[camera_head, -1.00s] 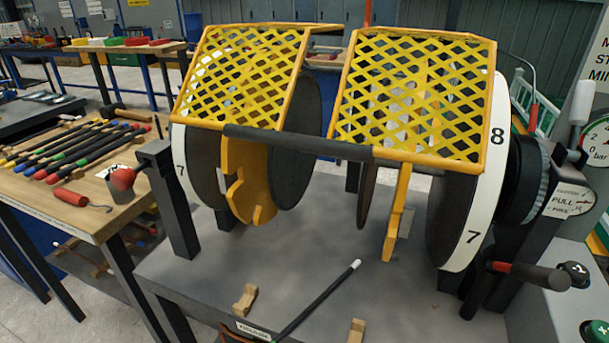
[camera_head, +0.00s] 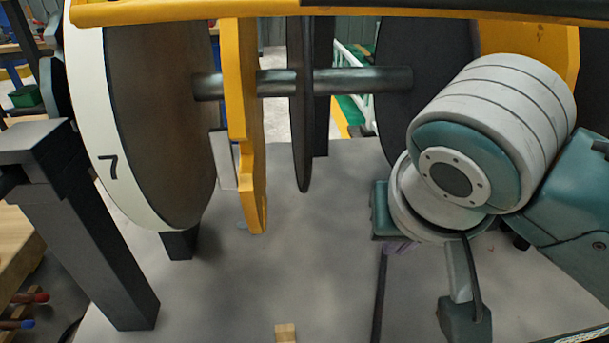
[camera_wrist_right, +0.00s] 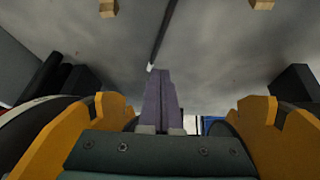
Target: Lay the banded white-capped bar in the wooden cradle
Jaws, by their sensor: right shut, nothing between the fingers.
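A thin dark bar (camera_head: 380,290) extends toward the front of the grey bench, partly hidden by my right arm in the head view. In the right wrist view the bar (camera_wrist_right: 163,35) ends in a white cap close to my fingertips; no bands can be made out. My right gripper (camera_head: 400,247) points down beside the bar's capped end. Its purple fingers (camera_wrist_right: 158,74) are together and empty. Wooden cradle blocks (camera_wrist_right: 107,9) and (camera_wrist_right: 262,4) stand apart on either side of the bar; one block (camera_head: 286,333) shows in the head view. My left gripper is out of view.
A drum with a white numbered rim (camera_head: 105,150) and yellow plates (camera_head: 240,120) stand over the bench, joined by a dark shaft (camera_head: 280,82). A dark post (camera_head: 90,240) is at left.

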